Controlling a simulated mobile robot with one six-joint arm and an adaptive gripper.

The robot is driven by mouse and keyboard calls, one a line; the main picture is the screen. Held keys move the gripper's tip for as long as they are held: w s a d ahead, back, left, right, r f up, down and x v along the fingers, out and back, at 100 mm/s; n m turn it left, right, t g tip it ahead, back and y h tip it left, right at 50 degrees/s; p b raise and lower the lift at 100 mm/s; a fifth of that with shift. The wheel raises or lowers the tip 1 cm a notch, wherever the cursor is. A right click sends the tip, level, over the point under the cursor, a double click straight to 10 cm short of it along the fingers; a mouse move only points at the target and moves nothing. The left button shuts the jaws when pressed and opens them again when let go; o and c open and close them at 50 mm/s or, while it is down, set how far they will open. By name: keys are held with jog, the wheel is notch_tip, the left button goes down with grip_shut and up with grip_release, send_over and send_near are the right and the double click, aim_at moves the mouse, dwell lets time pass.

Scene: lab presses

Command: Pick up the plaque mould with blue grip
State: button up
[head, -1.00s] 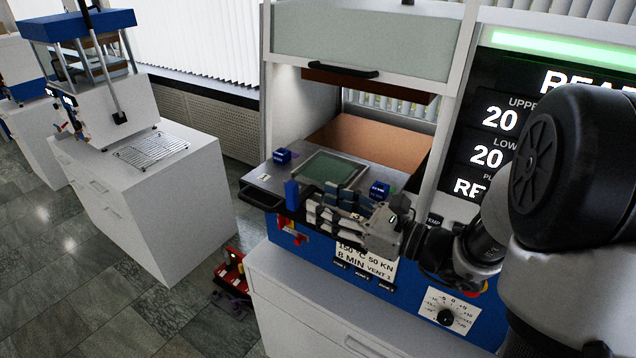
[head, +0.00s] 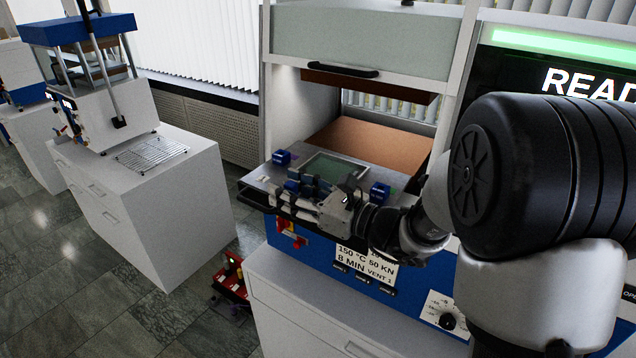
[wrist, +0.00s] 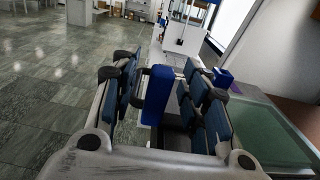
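The plaque mould (head: 338,168) is a flat frame with a green plate, lying on the metal shelf in front of the press opening. Its blue grip (wrist: 158,95) stands upright between my fingers in the wrist view. My gripper (head: 300,188) is at the mould's near side, above the shelf's front edge. In the wrist view my gripper (wrist: 168,88) is open, with one finger pad pair on each side of the grip and a visible gap on both sides. In the head view my fingers largely hide the grip.
Blue blocks stand on the shelf at the left (head: 281,157) and right (head: 380,191) of the mould. A black handle bar (head: 262,203) runs along the shelf's front. The press door (head: 360,40) is raised above. A white cabinet with a wire rack (head: 150,152) stands to the left.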

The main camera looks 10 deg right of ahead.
grip_shut()
dwell(0.3)
dwell(0.6)
jog(key=shift+r, duration=0.1)
